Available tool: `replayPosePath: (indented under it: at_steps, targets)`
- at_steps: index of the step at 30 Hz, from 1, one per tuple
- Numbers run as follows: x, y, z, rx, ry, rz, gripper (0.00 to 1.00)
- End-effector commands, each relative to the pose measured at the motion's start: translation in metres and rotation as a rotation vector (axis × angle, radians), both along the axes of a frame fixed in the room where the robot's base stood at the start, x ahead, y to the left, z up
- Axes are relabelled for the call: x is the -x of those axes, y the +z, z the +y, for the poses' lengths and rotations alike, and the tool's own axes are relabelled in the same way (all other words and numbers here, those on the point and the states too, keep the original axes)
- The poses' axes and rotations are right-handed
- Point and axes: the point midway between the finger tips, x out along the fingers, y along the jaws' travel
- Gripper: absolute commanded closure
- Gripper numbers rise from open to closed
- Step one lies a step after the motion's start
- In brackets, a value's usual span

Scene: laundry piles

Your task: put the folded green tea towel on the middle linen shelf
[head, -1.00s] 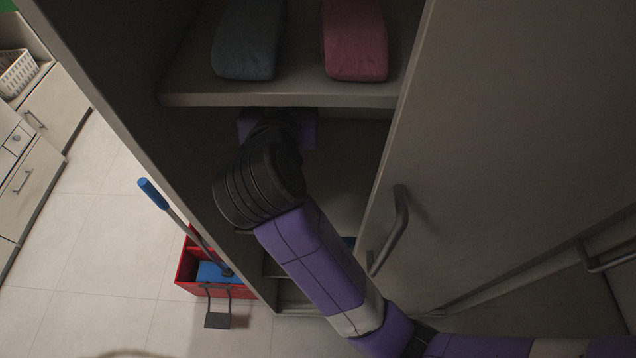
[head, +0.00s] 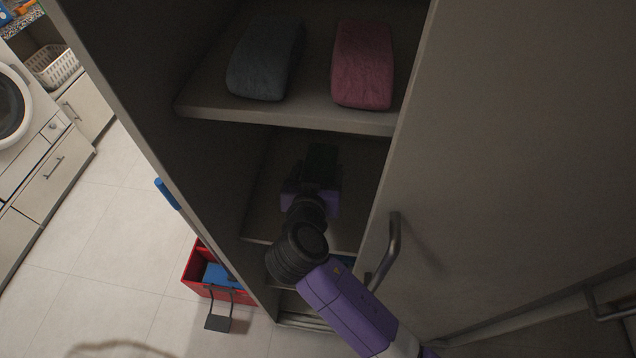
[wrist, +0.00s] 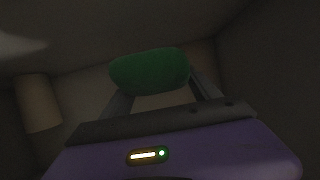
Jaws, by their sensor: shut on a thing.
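The folded green tea towel (wrist: 150,71) is held between the two fingers of my gripper (wrist: 160,92), which is shut on it. In the head view my gripper (head: 320,162) is inside the cabinet, in the compartment below the shelf with two folded cloths. The towel there is too dark to make out clearly. The middle linen shelf (head: 262,205) shows as a dim board under my gripper. I cannot tell whether the towel touches it.
A dark grey folded cloth (head: 265,62) and a dark pink one (head: 363,65) lie on the upper shelf (head: 290,118). The cabinet door (head: 520,150) with its handle (head: 388,250) stands at the right. A red bin (head: 200,275) is on the floor at left.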

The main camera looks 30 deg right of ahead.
Motion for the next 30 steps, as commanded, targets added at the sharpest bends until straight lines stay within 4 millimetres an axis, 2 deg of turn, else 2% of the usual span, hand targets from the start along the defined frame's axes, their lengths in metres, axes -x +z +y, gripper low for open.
replayPosePath:
  at_steps: [15, 28, 29, 30]
  targets:
    - [0.0, -0.053, 0.001, 0.002, 0.002, 0.0, 0.7]
    - [0.0, -0.059, 0.0, 0.0, 0.001, -0.002, 0.7]
    - [0.0, -0.059, 0.0, 0.0, 0.001, -0.002, 0.28]
    - [0.0, -0.058, 0.0, 0.0, 0.001, -0.001, 0.2]
